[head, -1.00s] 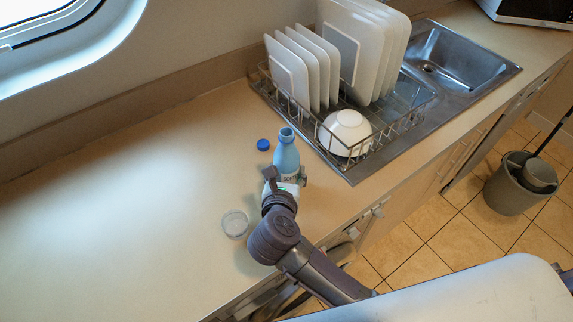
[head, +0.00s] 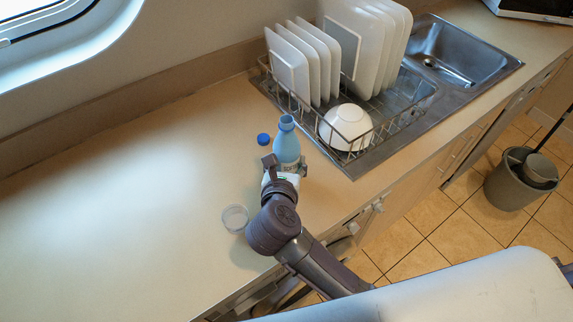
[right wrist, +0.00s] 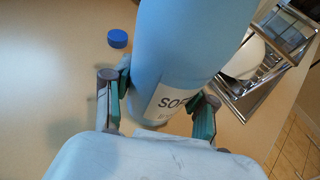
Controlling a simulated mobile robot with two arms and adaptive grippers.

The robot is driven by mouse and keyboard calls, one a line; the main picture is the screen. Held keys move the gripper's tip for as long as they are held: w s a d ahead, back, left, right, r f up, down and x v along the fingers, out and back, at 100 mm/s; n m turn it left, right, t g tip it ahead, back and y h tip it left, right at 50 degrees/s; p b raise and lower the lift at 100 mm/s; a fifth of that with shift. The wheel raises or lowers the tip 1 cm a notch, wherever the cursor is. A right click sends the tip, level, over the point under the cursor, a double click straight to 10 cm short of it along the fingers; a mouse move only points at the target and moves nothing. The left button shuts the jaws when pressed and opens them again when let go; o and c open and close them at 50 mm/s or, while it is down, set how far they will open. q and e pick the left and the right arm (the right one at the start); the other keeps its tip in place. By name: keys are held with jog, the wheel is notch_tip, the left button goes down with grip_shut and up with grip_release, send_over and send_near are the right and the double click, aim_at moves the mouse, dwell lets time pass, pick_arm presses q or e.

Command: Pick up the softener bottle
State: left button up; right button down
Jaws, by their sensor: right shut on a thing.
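The softener bottle (head: 286,145) is light blue, open at the neck, with a white label. It is upright over the counter near the dish rack. In the right wrist view the bottle (right wrist: 185,50) fills the upper middle, and its label reads "SOF". My right gripper (head: 285,166) is shut on its lower body; in the right wrist view the fingers (right wrist: 160,100) press on both sides. My left gripper is not in view.
A blue cap (head: 263,139) lies left of the bottle. A clear round dish (head: 235,218) sits near the counter's front. A wire rack (head: 372,150) with plates and a white bowl (head: 346,127) stands right, beside the sink (head: 450,55). The counter's left side is clear.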

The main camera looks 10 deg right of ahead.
aim_at(285, 142)
jog(key=shift+r+b, duration=0.4)
jog(key=shift+r, duration=3.75)
jog(key=shift+r, duration=0.1)
jog(key=shift+w, duration=0.1)
